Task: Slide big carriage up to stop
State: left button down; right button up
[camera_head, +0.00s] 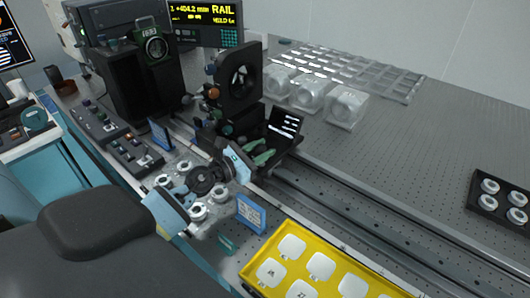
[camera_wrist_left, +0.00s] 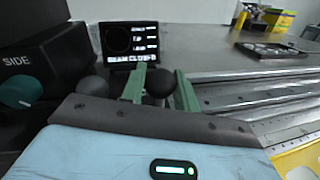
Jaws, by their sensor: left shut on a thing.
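The big carriage (camera_head: 238,85) appears to be the black upright frame with a large round opening, standing on the long rail (camera_head: 350,215). My left gripper (camera_head: 258,159) reaches the low black part in front of it. In the left wrist view its two green fingers (camera_wrist_left: 160,90) are closed around a black ball knob (camera_wrist_left: 160,82). The link between knob and carriage is hidden in the head view by my wrist. A small lit screen (camera_wrist_left: 130,42) stands just behind the fingers. The stop cannot be made out. My right gripper is not in view.
A tall black instrument (camera_head: 140,75) stands on the rail's far left. A display reading RAIL (camera_head: 205,12) is behind it. Clear wrapped parts (camera_head: 345,107) sit behind the rail. A yellow tray (camera_head: 262,240) lies in front. A black tray (camera_head: 478,207) is at right. The rail's right stretch is clear.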

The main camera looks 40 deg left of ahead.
pick_arm(q)
jog(key=shift+a, duration=0.1)
jog(key=c, duration=1.1)
grip_release()
jog(key=b+v, duration=0.1)
jog(key=v, duration=0.6)
jog(key=shift+s, duration=0.3)
jog(key=shift+s+a, duration=0.1)
